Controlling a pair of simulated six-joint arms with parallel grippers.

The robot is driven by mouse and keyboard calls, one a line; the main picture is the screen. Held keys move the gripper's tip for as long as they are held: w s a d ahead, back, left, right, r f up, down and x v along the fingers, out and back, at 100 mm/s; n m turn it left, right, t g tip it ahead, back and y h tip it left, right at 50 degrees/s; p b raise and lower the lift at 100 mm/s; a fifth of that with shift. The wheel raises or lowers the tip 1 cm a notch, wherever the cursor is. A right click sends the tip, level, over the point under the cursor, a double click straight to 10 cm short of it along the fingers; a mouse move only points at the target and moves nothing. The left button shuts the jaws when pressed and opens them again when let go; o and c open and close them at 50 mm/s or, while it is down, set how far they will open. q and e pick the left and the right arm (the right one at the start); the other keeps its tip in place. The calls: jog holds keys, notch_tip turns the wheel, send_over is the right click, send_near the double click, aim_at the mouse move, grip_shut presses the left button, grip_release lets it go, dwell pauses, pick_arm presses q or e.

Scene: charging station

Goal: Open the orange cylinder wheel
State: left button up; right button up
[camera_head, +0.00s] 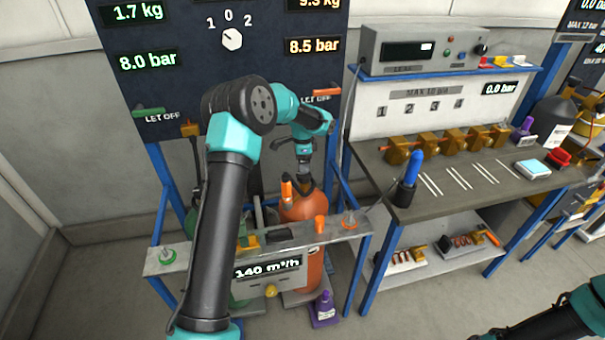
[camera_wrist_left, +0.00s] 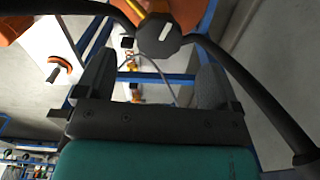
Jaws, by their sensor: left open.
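The orange cylinder (camera_head: 312,268) stands upright in the blue-framed rack, partly behind the front plate. My left gripper (camera_head: 304,180) points down over its top and is open. The gripper covers most of the cylinder's top, so I cannot make out the wheel clearly in the head view. In the left wrist view, a dark hub (camera_wrist_left: 157,36) with a white mark and curved black bars shows beyond my left gripper (camera_wrist_left: 153,80), with orange behind it. I cannot tell whether the fingers touch anything. My right gripper is outside the views; only part of that arm shows at lower right.
A green cylinder (camera_head: 240,288) stands left of the orange one, partly hidden by my arm. The front plate (camera_head: 340,229) carries small knobs and a 140 m³/h display. A workbench (camera_head: 450,185) with brass blocks stands right. A purple object (camera_head: 323,312) is on the floor.

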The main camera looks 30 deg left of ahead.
aim_at(304, 176)
pick_arm(q)
notch_tip(304, 176, down, 6)
dwell(0.4)
jog(key=c, duration=0.9)
